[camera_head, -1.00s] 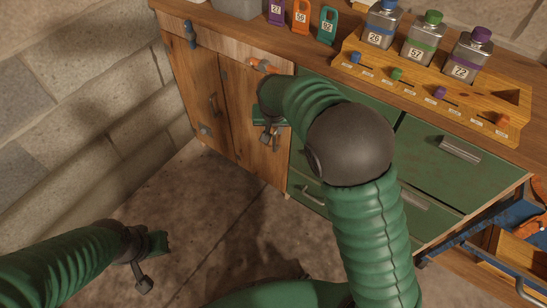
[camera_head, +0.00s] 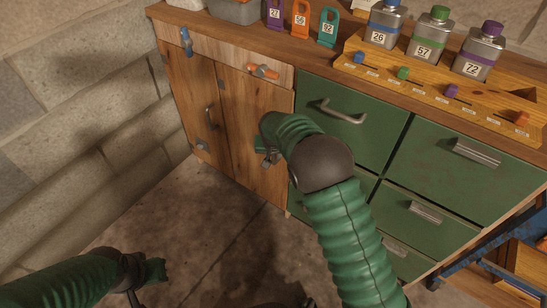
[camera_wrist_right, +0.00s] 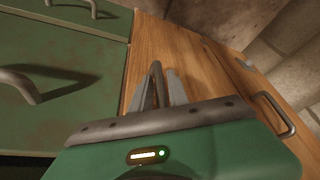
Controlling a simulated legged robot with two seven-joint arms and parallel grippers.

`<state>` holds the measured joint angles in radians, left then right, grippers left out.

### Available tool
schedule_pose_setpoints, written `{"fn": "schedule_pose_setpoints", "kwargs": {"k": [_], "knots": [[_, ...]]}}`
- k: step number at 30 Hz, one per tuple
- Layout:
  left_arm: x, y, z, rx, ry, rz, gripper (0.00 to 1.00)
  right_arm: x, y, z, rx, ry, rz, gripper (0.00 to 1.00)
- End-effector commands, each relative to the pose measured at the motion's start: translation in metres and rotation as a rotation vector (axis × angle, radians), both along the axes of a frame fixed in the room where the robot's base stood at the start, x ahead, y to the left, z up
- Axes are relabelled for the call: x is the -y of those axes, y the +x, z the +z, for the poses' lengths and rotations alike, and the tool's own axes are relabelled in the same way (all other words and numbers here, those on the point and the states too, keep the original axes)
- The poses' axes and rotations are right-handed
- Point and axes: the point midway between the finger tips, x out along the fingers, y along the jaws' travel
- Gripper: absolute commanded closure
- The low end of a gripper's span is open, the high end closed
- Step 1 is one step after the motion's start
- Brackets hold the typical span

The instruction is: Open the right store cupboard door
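The right store cupboard door (camera_head: 245,110) is brown wood and stands closed beside the green drawers. In the head view my right gripper (camera_head: 266,157) is at this door's drawer-side edge, and my arm hides its handle. In the wrist view the grey door handle (camera_wrist_right: 157,80) stands between the two fingers of my right gripper (camera_wrist_right: 160,92), which lie close on both sides of it. An orange latch (camera_head: 262,71) lies level above the right door. My left gripper (camera_head: 150,272) is low over the floor, away from the cupboard; its fingers are unclear.
Green drawers (camera_head: 350,115) stand to the right. Bottles (camera_head: 432,35) stand in a wooden rack on the worktop. The floor (camera_head: 200,220) before the doors is clear.

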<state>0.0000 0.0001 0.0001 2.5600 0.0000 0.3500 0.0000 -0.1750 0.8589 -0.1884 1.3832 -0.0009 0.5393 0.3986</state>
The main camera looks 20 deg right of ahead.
Motion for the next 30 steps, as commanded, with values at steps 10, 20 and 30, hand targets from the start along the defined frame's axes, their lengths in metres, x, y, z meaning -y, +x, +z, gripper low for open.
{"fn": "schedule_pose_setpoints", "kwargs": {"k": [10, 20, 30], "knots": [[0.0, 0.0001, 0.0006, 0.0, 0.0, 0.0, 1.0, -0.0001, -0.0002, 0.0005, -0.001, 0.0, 0.0, 1.0], [0.0, 0.0001, 0.0006, 0.0, 0.0, 0.0, 1.0, -0.0001, -0.0003, 0.0004, -0.001, 0.0, 0.0, 1.0], [0.0, 0.0001, 0.0005, 0.0, 0.0, 0.0, 1.0, -0.0001, -0.0004, 0.0004, -0.001, 0.0, 0.0, 1.0]]}}
